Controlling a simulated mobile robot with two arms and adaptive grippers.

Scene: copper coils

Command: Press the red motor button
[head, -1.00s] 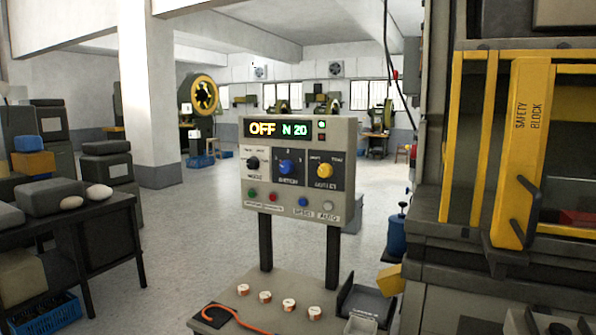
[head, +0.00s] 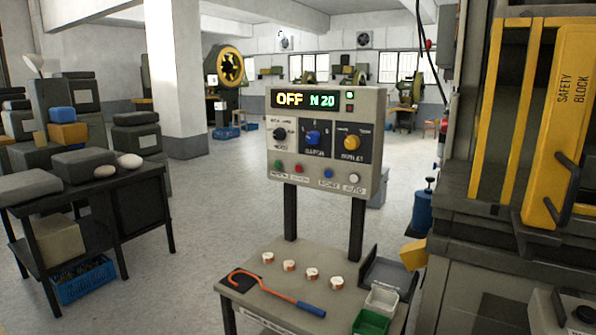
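The control panel (head: 325,145) stands upright on two dark posts at the back of a small table. Its display (head: 312,100) reads "OFF" and "N 20". The red button (head: 299,168) is in the bottom row of the panel, between a green button (head: 279,165) on its left and a blue button (head: 328,173) on its right. A pale button (head: 354,179) is at the row's right end. Three knobs, black, blue and yellow, sit above the row. Neither of my grippers shows in the head view.
The small table (head: 250,300) holds several copper coils (head: 312,273), an orange hook tool with a blue handle (head: 312,309), and white and green bins (head: 370,323). A press with a yellow safety block (head: 562,120) stands right. A dark bench (head: 135,205) stands left. The floor between is open.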

